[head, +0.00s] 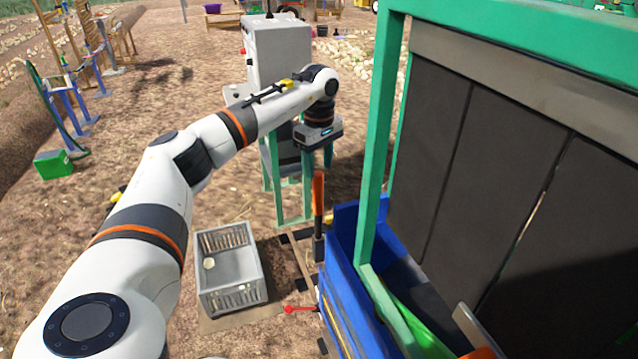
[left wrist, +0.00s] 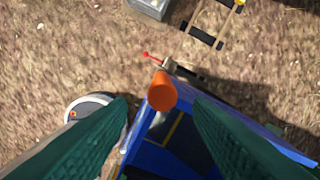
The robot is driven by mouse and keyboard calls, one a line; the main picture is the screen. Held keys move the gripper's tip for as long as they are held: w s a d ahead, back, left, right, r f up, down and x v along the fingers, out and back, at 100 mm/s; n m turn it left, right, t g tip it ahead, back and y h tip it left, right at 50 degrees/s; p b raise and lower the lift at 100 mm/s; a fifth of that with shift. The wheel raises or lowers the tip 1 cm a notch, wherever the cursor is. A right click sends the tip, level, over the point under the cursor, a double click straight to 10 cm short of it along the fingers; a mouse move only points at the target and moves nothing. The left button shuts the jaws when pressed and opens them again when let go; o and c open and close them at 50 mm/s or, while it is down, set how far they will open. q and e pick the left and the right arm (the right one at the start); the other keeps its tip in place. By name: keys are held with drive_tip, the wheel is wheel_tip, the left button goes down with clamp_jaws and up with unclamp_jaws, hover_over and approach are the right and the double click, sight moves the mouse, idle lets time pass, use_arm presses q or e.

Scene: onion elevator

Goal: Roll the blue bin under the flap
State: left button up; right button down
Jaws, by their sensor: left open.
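The blue bin (head: 345,265) stands at the right in the head view, beside the green frame with its hanging dark flap panels (head: 485,165); frame posts cover part of it. In the left wrist view the blue bin (left wrist: 150,155) lies below. An upright orange-topped handle (head: 318,200) rises at the bin's far left corner. My left gripper (head: 320,150) points down above this handle. In the left wrist view its two dark green fingers stand apart, and the orange handle end (left wrist: 161,92) shows between them. I cannot tell whether they touch it. I do not see my right gripper.
A grey crate (head: 230,270) stands on the ground left of the bin. A red-knobbed lever (head: 295,309) sticks out low near the bin. A grey control cabinet (head: 278,50) stands behind my left arm. A green box (head: 53,164) lies far left. Open dirt lies between.

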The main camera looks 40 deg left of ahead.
use_arm(q)
drive_tip(key=shift+r, duration=1.95)
drive_tip(key=shift+f, duration=0.1)
